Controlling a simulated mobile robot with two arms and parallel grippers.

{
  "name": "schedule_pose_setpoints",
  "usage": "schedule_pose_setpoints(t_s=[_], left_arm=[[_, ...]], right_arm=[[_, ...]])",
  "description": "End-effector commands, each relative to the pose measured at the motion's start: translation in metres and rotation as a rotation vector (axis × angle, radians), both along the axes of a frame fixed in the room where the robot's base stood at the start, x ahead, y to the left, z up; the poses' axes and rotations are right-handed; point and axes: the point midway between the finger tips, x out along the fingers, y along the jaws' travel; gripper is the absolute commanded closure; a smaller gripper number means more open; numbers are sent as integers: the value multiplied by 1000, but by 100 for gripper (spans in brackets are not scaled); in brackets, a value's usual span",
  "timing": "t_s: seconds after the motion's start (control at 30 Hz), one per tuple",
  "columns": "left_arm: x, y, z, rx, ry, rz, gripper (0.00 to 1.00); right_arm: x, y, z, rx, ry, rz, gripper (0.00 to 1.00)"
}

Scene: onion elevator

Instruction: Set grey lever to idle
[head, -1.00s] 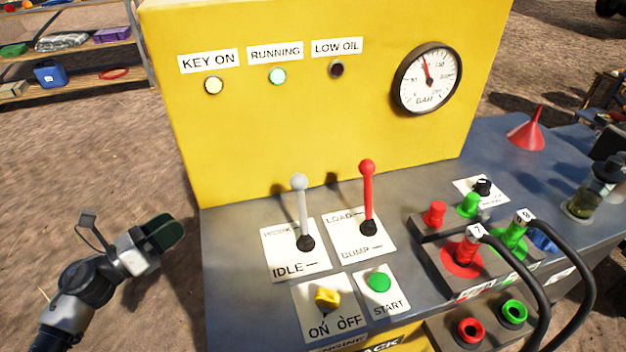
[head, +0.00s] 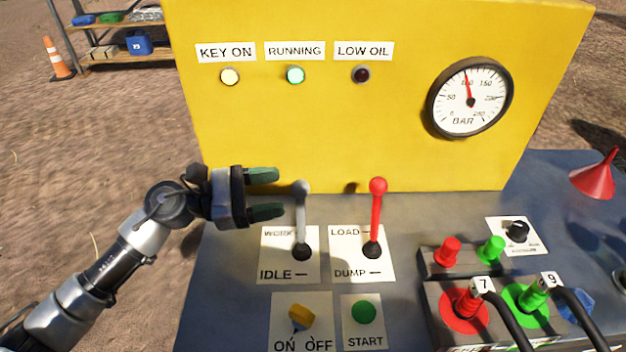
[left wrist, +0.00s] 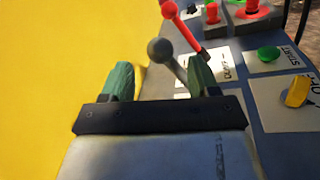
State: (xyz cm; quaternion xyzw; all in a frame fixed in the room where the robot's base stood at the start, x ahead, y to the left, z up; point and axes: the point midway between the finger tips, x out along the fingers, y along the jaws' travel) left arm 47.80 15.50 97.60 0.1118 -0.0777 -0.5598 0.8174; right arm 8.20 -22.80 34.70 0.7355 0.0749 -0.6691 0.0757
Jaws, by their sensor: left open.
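The grey lever (head: 301,220) stands on a white plate (head: 276,262) marked WORK at the top and IDLE at the bottom. Its shaft is nearly upright, and its ball knob is at the top. My left gripper (head: 268,193) is open just left of the lever, its two green fingers pointing right toward the shaft. In the left wrist view the grey lever (left wrist: 165,56) shows beyond and between the fingers (left wrist: 160,80), with its shaft close to the right finger. Whether they touch I cannot tell. My right gripper is not in view.
The red lever (head: 376,220) on its LOAD/DUMP plate stands just right of the grey one. The yellow panel (head: 330,130) rises behind. A yellow key switch (head: 301,317) and green START button (head: 364,312) lie in front. Hose couplings (head: 466,305) stand at right.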

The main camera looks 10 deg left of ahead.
Motion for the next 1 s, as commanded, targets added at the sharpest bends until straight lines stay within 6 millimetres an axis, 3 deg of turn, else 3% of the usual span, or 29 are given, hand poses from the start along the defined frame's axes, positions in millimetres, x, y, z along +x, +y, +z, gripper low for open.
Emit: schedule_pose_setpoints(t_s=[0.1, 0.33, 0.77, 1.0], left_arm=[[9, -24, 5, -3, -1, -2, 39], [21, -54, 3, -4, 1, 0, 39], [25, -64, 0, -2, 0, 1, 39], [25, -63, 0, -1, 1, 2, 76]], right_arm=[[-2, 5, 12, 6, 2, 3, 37], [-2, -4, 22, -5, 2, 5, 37], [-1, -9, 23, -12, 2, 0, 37], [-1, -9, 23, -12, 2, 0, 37]])
